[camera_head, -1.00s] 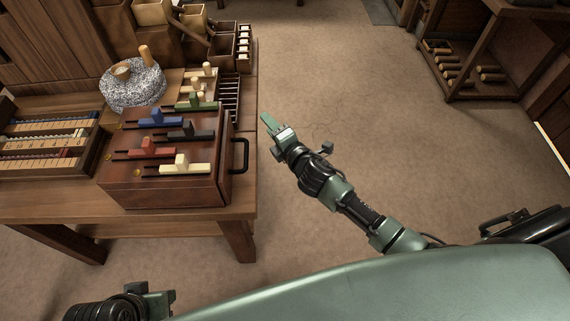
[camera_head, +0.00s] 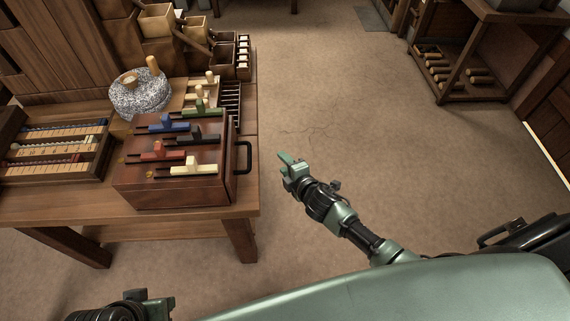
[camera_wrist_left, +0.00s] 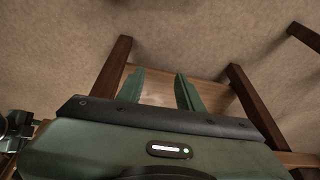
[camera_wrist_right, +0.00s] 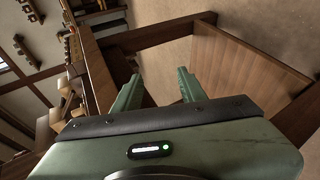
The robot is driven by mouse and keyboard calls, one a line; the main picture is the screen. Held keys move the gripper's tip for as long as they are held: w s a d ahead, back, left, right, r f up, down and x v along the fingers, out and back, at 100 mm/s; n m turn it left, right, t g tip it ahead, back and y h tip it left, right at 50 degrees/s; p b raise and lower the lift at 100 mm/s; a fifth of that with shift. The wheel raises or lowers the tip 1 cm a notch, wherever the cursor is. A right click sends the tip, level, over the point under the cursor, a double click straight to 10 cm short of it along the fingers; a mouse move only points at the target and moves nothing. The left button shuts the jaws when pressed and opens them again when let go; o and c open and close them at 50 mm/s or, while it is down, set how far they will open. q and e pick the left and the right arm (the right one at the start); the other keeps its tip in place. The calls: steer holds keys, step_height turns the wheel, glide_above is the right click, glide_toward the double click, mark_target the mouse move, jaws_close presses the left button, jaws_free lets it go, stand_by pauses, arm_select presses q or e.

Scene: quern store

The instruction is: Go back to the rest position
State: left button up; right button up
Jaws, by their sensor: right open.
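My right gripper (camera_head: 287,160) is over the open floor to the right of the table (camera_head: 228,211), apart from it. In the right wrist view its two green fingers (camera_wrist_right: 158,88) stand apart with nothing between them. My left arm shows only in part at the bottom left of the head view, its fingertips out of sight there. In the left wrist view the left gripper (camera_wrist_left: 162,88) has its fingers apart and empty, with table legs and floor beyond.
On the table stand a brown box (camera_head: 175,190) with several coloured sliders and a black handle (camera_head: 243,157), a speckled quern (camera_head: 140,98) and a bead rack (camera_head: 58,150). A shelf (camera_head: 470,65) stands at the far right. The floor between is clear.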

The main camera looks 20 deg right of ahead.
arm_select(q)
steer(key=shift+f, duration=0.1)
